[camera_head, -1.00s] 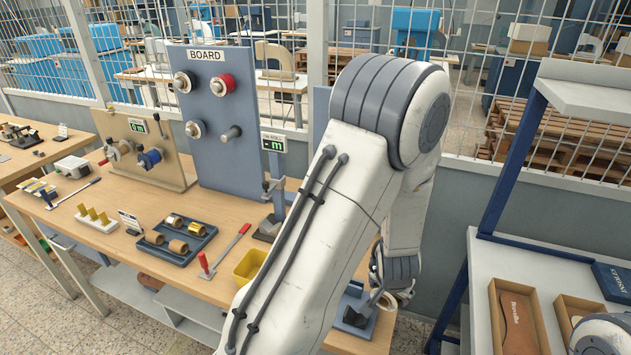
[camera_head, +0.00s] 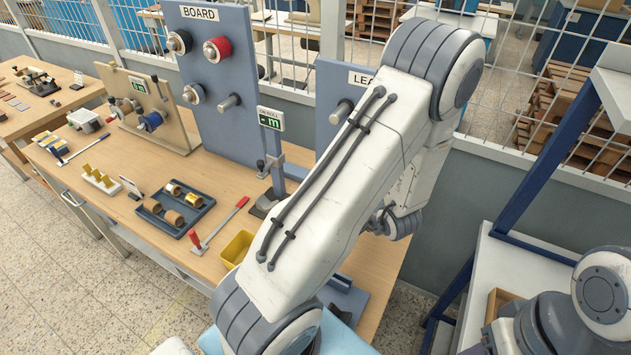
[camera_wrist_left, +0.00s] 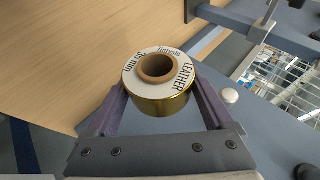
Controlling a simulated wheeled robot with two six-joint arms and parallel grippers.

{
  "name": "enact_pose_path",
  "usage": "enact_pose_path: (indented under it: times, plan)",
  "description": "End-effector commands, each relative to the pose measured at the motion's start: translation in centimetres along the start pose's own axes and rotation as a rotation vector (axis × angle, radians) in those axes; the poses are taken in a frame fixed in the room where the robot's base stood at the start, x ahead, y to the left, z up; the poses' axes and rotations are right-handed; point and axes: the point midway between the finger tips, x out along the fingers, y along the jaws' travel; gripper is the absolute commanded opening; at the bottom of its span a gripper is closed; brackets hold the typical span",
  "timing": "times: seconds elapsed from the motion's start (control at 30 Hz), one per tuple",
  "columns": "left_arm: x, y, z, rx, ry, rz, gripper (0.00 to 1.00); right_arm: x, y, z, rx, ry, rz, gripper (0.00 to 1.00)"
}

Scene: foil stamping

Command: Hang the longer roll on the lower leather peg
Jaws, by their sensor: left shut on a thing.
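A gold foil roll (camera_wrist_left: 160,98) shows in the left wrist view. Its white end label reads LEATHER and 35 mm around a brown core. My left gripper (camera_wrist_left: 160,108) is shut on it, one finger on each side. In the head view my left arm hides this roll, and its gripper is out of sight behind the arm. The blue leather board (camera_head: 328,82) stands behind my arm, its label partly covered. One grey peg (camera_head: 342,112) shows on it; a lower peg is hidden there. A pale round knob (camera_wrist_left: 229,96) shows beside the held roll. My right gripper is out of view.
The BOARD panel (camera_head: 215,70) carries several rolls and a bare peg. A small display stand (camera_head: 271,118) stands between the panels. A blue rack post (camera_head: 545,155) stands right.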

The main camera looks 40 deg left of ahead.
Motion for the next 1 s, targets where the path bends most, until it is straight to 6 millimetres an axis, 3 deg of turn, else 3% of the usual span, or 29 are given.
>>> enact_pose_path:
  times: [0.03,0.1,0.3,0.67,0.87,1.0]
  plan:
    - [-0.4,-2.5,0.8,0.028,-0.017,-0.079,0.14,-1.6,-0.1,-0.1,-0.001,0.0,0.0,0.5]
    - [-0.5,-5.0,1.9,0.055,-0.03,-0.178,0.14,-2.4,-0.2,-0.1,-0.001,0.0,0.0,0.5]
    - [-1.1,-8.8,3.5,0.087,-0.053,-0.321,0.14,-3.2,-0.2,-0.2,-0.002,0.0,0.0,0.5]
    - [-1.0,-9.2,3.8,0.088,-0.057,-0.339,0.14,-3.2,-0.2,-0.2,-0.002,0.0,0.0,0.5]
    - [-1.3,-9.4,3.8,0.092,-0.059,-0.339,0.14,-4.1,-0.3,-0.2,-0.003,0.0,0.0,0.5]
    - [-0.7,-9.4,2.7,0.088,-0.059,-0.339,0.14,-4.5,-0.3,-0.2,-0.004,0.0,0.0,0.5]
